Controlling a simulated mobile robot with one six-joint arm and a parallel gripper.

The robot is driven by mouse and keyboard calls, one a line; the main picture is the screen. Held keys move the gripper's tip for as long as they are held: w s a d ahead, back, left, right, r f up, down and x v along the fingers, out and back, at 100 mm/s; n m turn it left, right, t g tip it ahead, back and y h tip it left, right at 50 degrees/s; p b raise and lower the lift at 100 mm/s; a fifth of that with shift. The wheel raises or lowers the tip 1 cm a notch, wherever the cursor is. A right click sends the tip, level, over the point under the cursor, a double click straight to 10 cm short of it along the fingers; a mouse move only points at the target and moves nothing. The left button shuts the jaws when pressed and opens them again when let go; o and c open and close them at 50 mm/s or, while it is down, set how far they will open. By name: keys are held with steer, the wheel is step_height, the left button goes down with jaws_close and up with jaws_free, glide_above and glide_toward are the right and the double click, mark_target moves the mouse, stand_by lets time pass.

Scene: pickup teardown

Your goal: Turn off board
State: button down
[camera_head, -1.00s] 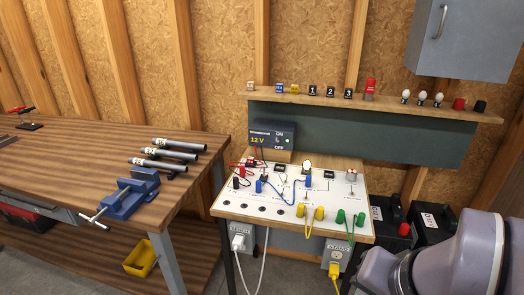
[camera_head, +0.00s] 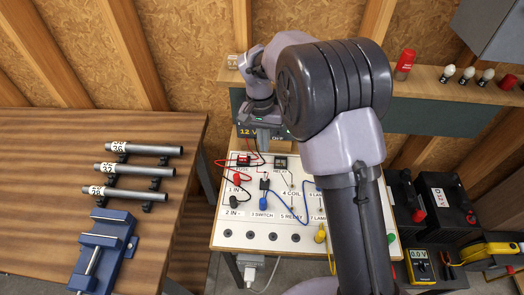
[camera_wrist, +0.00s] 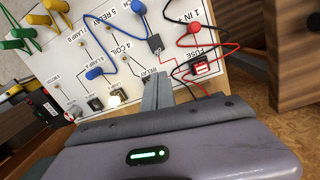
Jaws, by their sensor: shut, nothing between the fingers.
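The white circuit board (camera_head: 262,228) stands low in the middle of the head view, with wires and plugs on it; my arm hides its right part. Behind it, the dark 12 V power supply box (camera_head: 246,132) is partly covered by my gripper (camera_head: 262,147); its switch is hidden, and only part of the OFF label shows. My gripper is shut and empty, pointing down in front of the box. In the wrist view the closed fingers (camera_wrist: 157,95) appear over the board's edge near the relay and the red fuse (camera_wrist: 200,68). A small bulb (camera_wrist: 115,98) looks lit.
A wooden bench (camera_head: 180,240) at left holds a blue vise (camera_head: 103,250) and several metal tubes (camera_head: 140,170). A shelf (camera_head: 440,92) with bulbs and a red part runs at right. Black boxes (camera_head: 445,205) and a yellow meter (camera_head: 420,268) stand lower right.

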mark_target(265, 177)
steer(key=f+b, duration=0.1)
steer(key=f, duration=0.2)
steer(key=f+b, duration=0.1)
steer(key=f, duration=0.2)
steer(key=f+b, duration=0.1)
steer(key=f, duration=0.3)
steer(key=shift+s+d, duration=0.35)
steer(key=shift+s, duration=0.05)
steer(key=shift+s+t+b, duration=0.1)
steer(key=shift+t+b, duration=0.2)
steer(key=shift+b, duration=0.5)
steer(key=s+t+b, duration=0.1)
steer(key=t+b, duration=0.1)
steer(key=b, duration=0.2)
steer(key=shift+s+r, duration=0.1)
steer(key=shift+s+r+b, duration=0.15)
steer(key=shift+s+b, duration=0.1)
steer(key=shift+b, duration=0.15)
steer(key=shift+s+r, duration=0.4)
steer(key=shift+s, duration=0.2)
steer(key=shift+w, duration=0.1)
